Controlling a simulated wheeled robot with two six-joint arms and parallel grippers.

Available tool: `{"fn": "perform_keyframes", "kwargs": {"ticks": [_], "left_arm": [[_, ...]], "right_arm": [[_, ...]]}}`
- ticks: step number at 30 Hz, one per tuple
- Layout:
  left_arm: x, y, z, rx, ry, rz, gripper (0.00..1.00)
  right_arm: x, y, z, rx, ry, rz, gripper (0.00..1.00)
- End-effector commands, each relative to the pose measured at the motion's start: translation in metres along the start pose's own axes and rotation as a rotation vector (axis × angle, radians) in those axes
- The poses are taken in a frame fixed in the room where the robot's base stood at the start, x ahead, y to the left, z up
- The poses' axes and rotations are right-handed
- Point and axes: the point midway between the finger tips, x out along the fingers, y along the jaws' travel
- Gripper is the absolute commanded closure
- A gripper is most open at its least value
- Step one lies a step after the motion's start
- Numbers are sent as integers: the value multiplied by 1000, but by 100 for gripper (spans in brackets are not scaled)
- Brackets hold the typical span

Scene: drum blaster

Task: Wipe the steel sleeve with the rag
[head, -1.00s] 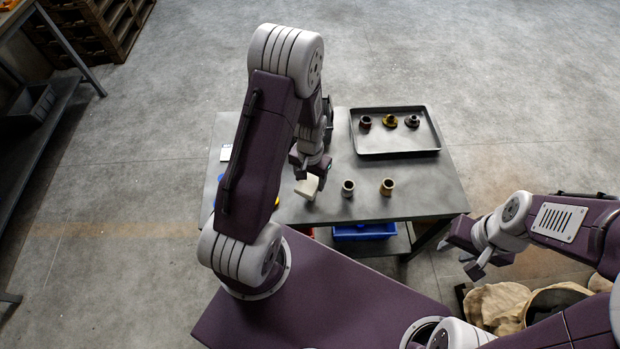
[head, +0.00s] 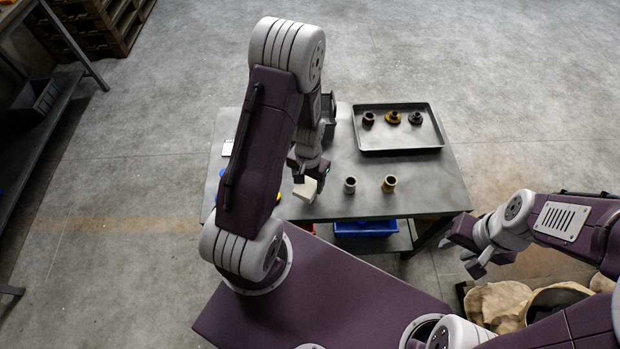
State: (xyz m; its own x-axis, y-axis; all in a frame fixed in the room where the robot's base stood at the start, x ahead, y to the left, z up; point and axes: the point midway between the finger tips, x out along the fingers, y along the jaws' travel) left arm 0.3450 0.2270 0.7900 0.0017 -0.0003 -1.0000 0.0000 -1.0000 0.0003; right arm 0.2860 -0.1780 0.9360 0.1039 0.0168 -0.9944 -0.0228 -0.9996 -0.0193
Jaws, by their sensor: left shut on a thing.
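My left gripper (head: 308,178) is shut on a pale cream rag (head: 305,191), held close to the front part of the grey table; I cannot tell whether the rag touches the tabletop. The steel sleeve (head: 350,185), a small grey upright cylinder with a dark open top, stands just right of the rag, with a gap between them. A brass-brown sleeve (head: 389,183) stands further right. My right gripper (head: 459,257) is off the table's front right corner, its fingers apart and empty.
A dark container (head: 328,115) is partly hidden behind my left arm. A blue bin (head: 366,228) sits below the tabletop (head: 425,194).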

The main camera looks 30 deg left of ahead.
Motion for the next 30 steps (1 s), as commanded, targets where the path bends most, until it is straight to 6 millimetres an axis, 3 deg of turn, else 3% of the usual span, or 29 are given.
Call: {"fn": "perform_keyframes", "kwargs": {"ticks": [5, 18, 30], "left_arm": [[0, 0, -5, 1, 2, 0, 71], [0, 0, -41, 1, 0, 0, 71], [0, 0, -42, 0, -1, 0, 71]], "right_arm": [[-1, 0, 0, 0, 0, 0, 64], [-6, 0, -1, 0, 0, 0, 64], [-6, 0, -1, 0, 0, 0, 64]]}}
